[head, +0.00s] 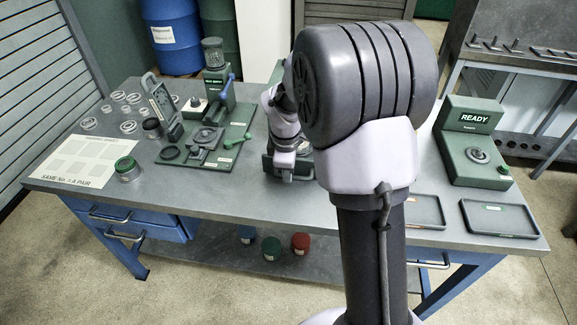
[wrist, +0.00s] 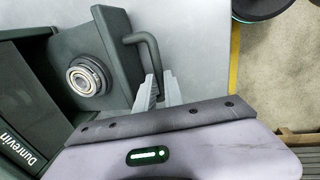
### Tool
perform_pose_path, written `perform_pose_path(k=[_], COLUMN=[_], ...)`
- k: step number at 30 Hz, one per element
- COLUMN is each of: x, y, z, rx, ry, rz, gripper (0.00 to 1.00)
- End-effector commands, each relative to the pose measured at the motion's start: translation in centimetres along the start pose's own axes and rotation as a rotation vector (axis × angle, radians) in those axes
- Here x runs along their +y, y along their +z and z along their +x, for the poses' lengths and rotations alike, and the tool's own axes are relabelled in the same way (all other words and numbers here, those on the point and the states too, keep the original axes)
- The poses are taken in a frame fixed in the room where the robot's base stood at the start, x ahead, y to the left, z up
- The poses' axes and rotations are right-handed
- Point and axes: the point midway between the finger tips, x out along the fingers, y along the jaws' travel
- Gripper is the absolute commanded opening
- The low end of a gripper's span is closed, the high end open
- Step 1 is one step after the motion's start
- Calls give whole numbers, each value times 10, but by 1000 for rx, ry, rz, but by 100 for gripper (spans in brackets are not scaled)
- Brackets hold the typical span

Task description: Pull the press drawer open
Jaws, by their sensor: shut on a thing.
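The press drawer (wrist: 112,58) shows in the wrist view as a dark green plate with a metal ring (wrist: 88,77) seated in a round dark holder on it. A dark bent handle (wrist: 143,40) sticks out from the drawer's side. My gripper (wrist: 160,90) is shut on this handle, its two pale fingers at the handle's bar. In the head view the press (head: 278,163) is mostly hidden behind my arm, and the fingertips cannot be made out there. How far the drawer is out cannot be told.
A green machine reading READY (head: 467,145) and two dark trays (head: 490,232) are on the workbench (head: 245,196) at right. At left are a green fixture board (head: 225,158), several rings, a paper sheet (head: 82,160) and a green-topped cylinder (head: 127,168).

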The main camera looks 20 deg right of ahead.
Motion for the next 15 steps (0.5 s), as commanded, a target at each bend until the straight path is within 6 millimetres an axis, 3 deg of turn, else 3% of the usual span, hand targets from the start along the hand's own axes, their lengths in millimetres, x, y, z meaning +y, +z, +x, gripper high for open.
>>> perform_pose_path(k=[12, 13, 15], x=[-2, -2, -1], y=[0, 0, 0], z=[-1, -1, -1], rx=[1, 1, 1], ry=[1, 1, 1], rz=[0, 0, 0], gripper=[0, 14, 28])
